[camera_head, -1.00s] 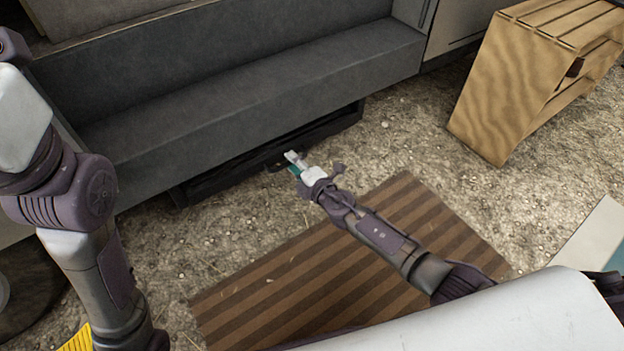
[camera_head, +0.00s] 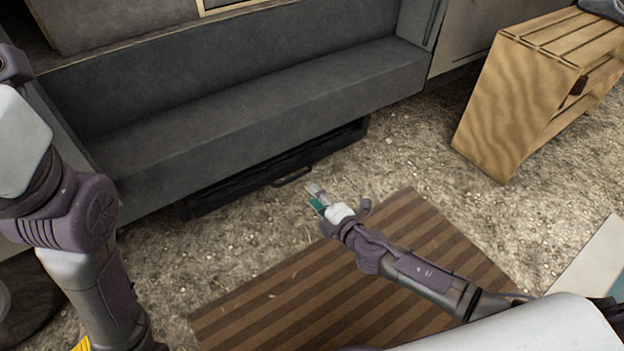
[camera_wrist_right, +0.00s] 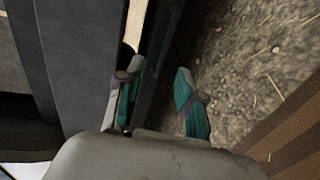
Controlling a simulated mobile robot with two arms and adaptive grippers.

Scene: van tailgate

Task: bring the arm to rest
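My right gripper (camera_head: 316,198) is in the middle of the head view, over the gravel just in front of a dark drawer (camera_head: 240,183) under the grey seat or step.
A grey step (camera_head: 250,110) runs across the back. A wooden crate-like stand (camera_head: 515,100) is at the right. A brown striped mat (camera_head: 350,285) lies on the gravel under my right arm. Open gravel (camera_head: 410,145) lies between step, stand and mat.

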